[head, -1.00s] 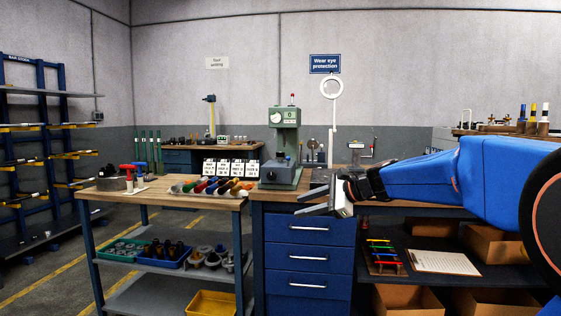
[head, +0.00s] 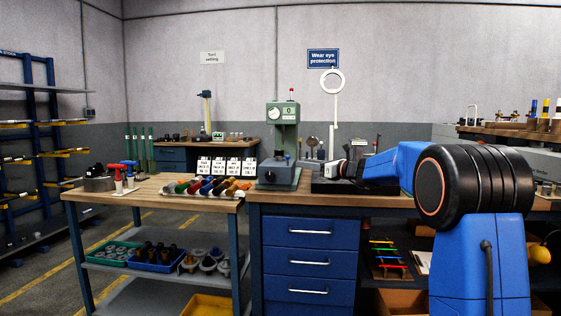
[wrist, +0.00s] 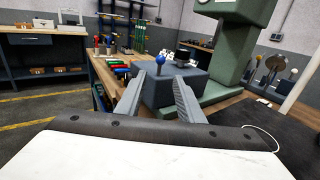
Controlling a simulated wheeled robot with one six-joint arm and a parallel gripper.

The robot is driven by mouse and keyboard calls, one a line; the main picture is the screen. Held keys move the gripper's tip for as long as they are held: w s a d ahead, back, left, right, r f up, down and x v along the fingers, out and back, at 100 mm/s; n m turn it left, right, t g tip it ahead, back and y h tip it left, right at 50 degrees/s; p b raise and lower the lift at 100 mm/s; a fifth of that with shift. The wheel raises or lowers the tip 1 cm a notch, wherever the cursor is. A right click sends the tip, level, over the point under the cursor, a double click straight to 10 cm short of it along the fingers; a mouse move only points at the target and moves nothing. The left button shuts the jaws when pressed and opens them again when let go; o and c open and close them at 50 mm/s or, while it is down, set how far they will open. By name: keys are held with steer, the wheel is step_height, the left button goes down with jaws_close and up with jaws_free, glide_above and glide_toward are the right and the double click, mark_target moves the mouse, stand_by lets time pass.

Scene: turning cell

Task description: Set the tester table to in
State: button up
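The tester is a green machine (head: 284,130) with a dial and a red lamp on top, standing on the bench. At its foot is a dark grey table block (head: 274,174) with a small blue ball knob (head: 287,156). In the wrist view the grey block (wrist: 172,88) lies ahead, with the blue knob (wrist: 160,60) on its near side and a dark round piece (wrist: 184,53) on top. My gripper (wrist: 159,82) is open and empty, its fingers pointing at the block and the knob. Whether a fingertip touches the block I cannot tell.
The green column (wrist: 232,60) rises right behind the block. Round-headed items on stands (wrist: 276,65) are at the right. The blue drawer cabinet (head: 310,248) is below.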

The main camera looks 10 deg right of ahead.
mark_target(281, 164)
steer(key=x, duration=1.4)
steer(key=shift+s, duration=0.1)
jaws_close()
